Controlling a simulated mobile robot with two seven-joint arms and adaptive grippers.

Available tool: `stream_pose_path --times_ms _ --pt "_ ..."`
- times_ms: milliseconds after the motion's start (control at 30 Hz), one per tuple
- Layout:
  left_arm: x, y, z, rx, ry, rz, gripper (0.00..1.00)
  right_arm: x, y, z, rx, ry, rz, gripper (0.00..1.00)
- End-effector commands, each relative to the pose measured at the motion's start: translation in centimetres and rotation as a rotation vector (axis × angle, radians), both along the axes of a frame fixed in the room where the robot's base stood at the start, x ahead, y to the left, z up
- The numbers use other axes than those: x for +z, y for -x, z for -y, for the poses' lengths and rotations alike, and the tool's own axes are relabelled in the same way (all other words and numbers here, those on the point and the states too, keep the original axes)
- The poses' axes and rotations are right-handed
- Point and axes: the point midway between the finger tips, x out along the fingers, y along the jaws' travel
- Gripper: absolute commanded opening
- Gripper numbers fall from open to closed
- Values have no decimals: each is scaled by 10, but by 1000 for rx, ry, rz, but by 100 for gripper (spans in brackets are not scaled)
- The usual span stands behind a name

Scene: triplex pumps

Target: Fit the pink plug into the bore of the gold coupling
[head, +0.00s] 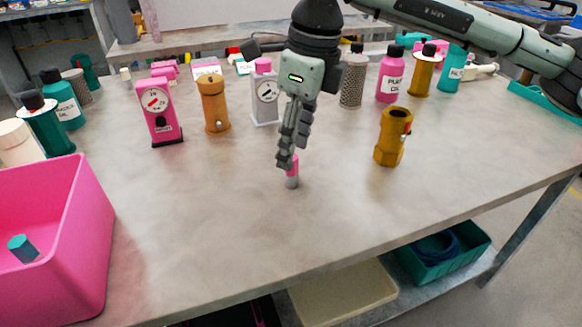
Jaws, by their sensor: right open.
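The pink plug (292,181) stands upright on the grey table, with a pink upper part and a greyish lower part. My right gripper (287,163) points down at it, with its fingers in front of and beside the plug's top. The gripper is open, and its fingers partly hide the plug. The gold coupling (392,137) stands upright to the right of the plug, with a hexagonal base and a dark and red spot near its top. The inside of its bore cannot be seen clearly. My left gripper is not in view.
A pink bin (98,222) stands at the front left. A pink gauge box (160,112), an orange cylinder (214,106) and a white gauge box (265,97) stand behind the plug. Several bottles line the back. The table's front middle is clear.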

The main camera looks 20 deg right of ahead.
Motion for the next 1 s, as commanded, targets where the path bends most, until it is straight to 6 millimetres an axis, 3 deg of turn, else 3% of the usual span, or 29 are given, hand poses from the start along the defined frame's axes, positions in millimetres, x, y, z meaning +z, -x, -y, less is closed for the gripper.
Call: stream_pose_path --times_ms 200,467,833,1000 --pt "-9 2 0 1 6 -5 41 -28 -1 -4 -1 -1 -2 45" --pt "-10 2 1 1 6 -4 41 -32 -2 -5 -1 -2 0 45" --pt "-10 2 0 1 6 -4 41 -31 -2 -5 -2 -2 -1 2" --pt "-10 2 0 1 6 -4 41 -31 -2 -5 -1 -2 0 0"
